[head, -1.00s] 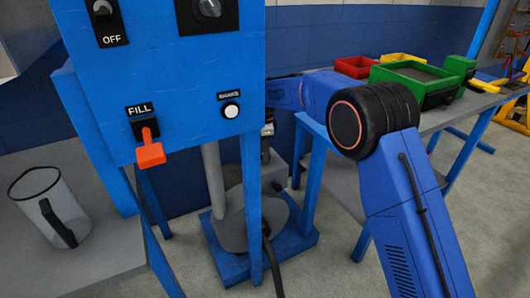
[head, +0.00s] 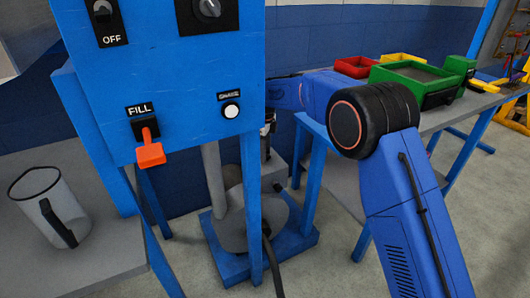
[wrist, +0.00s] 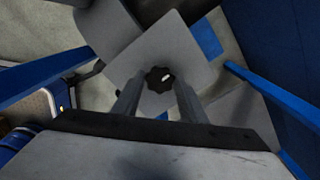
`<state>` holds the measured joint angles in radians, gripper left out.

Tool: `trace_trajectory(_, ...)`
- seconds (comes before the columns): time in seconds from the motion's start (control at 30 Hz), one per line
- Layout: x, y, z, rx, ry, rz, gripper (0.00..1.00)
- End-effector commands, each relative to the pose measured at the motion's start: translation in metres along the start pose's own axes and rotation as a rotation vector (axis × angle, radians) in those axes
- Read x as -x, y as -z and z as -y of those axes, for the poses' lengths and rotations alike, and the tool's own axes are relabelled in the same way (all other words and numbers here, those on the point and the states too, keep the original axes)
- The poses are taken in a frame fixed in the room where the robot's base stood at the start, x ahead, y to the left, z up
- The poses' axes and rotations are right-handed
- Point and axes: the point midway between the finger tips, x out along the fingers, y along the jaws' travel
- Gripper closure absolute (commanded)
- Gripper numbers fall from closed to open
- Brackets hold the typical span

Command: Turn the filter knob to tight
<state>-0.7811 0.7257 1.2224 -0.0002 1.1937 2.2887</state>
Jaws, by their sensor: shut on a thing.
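The filter knob (wrist: 159,79) is a dark, lobed knob with a small white mark, seen in the wrist view on a pale grey box face (wrist: 185,50). The white mark points to the right and slightly up. My gripper (wrist: 158,92) has one finger on each side of the knob and is shut on it. The fingertips' exact contact is hard to see in the dim picture. In the head view my gripper is hidden behind the blue panel, with my blue arm reaching in from the right. No knob label is readable in the wrist view.
The blue panel (head: 190,80) carries a red-handled FILL lever (head: 150,150), a white button (head: 231,111) and dark knobs above. A clear jug (head: 48,205) stands on the left table. Coloured bins (head: 415,80) sit on the right table. Blue frame legs (wrist: 265,110) flank my gripper.

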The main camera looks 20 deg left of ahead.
Motion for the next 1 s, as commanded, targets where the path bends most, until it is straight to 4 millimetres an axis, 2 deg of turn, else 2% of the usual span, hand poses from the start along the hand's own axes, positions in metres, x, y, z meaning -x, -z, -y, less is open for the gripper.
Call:
trace_trajectory(0.23,0.001,0.0,0.001,-0.001,0.002,0.002,0.84)
trace_trajectory(0.27,0.001,0.0,0.001,-0.001,0.002,0.002,0.59)
trace_trajectory(0.33,0.001,0.0,0.001,-0.001,0.002,0.002,0.43)
trace_trajectory(0.73,0.005,0.0,0.0,0.0,0.001,0.001,0.43)
trace_trajectory(0.87,0.022,-0.001,0.001,0.0,0.003,0.003,0.43)
trace_trajectory(1.0,0.048,-0.001,0.001,0.0,0.003,0.003,0.43)
